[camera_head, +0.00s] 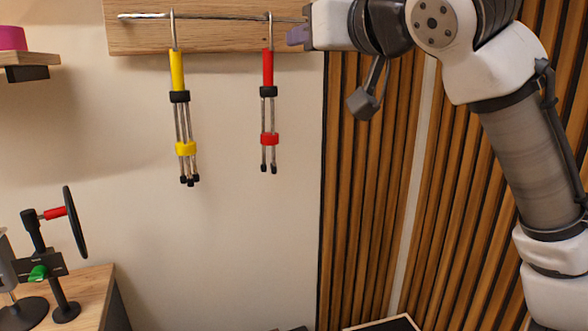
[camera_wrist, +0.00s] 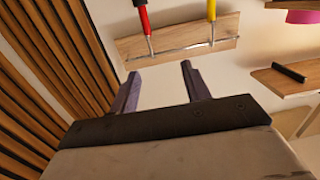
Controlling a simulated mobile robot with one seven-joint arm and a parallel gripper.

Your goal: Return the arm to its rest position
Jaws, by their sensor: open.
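My gripper (camera_head: 298,36) is raised at the top of the head view, at the right end of the wooden wall board. In the wrist view my gripper (camera_wrist: 161,84) shows two dark fingers spread apart, with nothing between them. A red-handled tool (camera_head: 269,70) and a yellow-handled tool (camera_head: 178,70) hang by hooks from the metal rod on the board (camera_head: 220,36). My gripper is just right of the red tool's hook in the picture. In the wrist view the red tool (camera_wrist: 143,18) and yellow tool (camera_wrist: 211,10) appear beyond the fingers, apart from them.
A slatted wood panel (camera_head: 370,210) stands behind my arm. A wooden shelf (camera_head: 25,59) with a pink object (camera_head: 12,38) is at upper left. A stand with a black wheel (camera_head: 76,228) is on a wooden surface (camera_head: 92,290) at lower left. The wall below the tools is bare.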

